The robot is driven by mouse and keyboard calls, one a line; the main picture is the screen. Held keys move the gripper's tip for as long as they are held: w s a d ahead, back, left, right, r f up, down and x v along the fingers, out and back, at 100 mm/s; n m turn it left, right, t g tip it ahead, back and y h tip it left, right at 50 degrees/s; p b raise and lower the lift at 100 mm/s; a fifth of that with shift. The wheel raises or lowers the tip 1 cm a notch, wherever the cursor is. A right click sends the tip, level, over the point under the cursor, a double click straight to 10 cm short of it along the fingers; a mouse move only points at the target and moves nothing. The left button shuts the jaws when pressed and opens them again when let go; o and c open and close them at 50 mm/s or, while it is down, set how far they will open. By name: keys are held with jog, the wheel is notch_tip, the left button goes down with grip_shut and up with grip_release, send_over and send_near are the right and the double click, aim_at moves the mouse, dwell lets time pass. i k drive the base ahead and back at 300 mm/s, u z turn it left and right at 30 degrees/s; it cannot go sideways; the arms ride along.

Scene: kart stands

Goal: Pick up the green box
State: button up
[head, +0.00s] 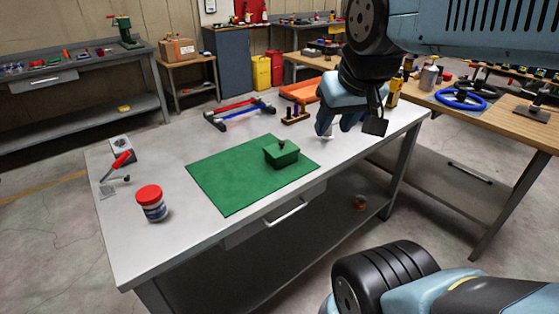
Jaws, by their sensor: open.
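The green box (281,155) is small, with a lid and a small dark knob on top. It sits on the right part of a flat green mat (228,183) on the grey workbench. My gripper (347,131) hangs from my arm at the upper right, to the right of the box and apart from it. It is open, with nothing seen between its fingers. The fingers are partly hidden by their angle.
A red-lidded jar (151,203) and a red-handled tool (121,161) are at the bench's left. Red and blue bars (240,113), a small rack (295,115) and an orange tray (300,90) lie behind the mat. A wooden table (500,110) stands right.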

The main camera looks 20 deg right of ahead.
aim_at(293, 158)
jog(key=z, duration=1.45)
jog(key=k, duration=0.5)
jog(key=u, duration=0.5)
jog(key=i, duration=1)
jog(key=u, duration=0.05)
